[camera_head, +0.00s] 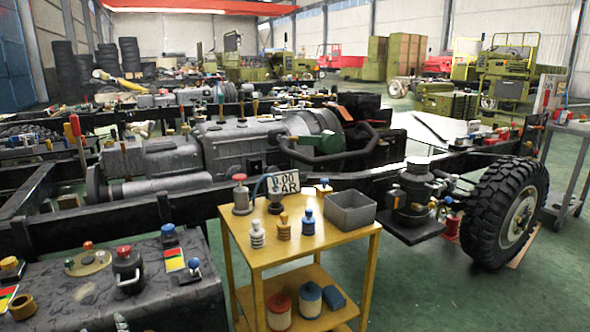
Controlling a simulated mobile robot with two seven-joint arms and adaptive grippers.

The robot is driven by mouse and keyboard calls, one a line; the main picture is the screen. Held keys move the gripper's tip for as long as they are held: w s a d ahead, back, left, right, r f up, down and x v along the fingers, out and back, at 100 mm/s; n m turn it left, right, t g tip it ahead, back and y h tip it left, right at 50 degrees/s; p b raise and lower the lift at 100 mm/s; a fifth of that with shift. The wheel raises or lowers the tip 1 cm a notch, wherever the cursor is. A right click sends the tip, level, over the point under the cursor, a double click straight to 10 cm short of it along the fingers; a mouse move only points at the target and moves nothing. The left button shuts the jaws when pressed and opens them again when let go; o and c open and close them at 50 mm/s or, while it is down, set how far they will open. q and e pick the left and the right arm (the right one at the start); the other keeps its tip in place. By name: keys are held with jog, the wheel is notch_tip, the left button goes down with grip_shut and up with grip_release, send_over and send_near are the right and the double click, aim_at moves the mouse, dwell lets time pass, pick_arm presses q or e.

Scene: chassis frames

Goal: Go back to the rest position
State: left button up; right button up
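Neither of my grippers shows in the head view, and no part of my arms can be made out. A yellow cart (270,250) stands in front at the centre. On its top are a grey open bin (351,211), small bottles with white (257,235), yellow (283,227) and blue (308,222) bodies, and a grey canister with a red cap (241,196). I see nothing held.
A long chassis frame (350,180) with a large wheel (509,212) at right lies behind the cart. A dark workbench (165,290) with fittings fills the lower left. The cart's lower shelf holds a red-topped tin (279,311). Green floor (470,290) is open at lower right.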

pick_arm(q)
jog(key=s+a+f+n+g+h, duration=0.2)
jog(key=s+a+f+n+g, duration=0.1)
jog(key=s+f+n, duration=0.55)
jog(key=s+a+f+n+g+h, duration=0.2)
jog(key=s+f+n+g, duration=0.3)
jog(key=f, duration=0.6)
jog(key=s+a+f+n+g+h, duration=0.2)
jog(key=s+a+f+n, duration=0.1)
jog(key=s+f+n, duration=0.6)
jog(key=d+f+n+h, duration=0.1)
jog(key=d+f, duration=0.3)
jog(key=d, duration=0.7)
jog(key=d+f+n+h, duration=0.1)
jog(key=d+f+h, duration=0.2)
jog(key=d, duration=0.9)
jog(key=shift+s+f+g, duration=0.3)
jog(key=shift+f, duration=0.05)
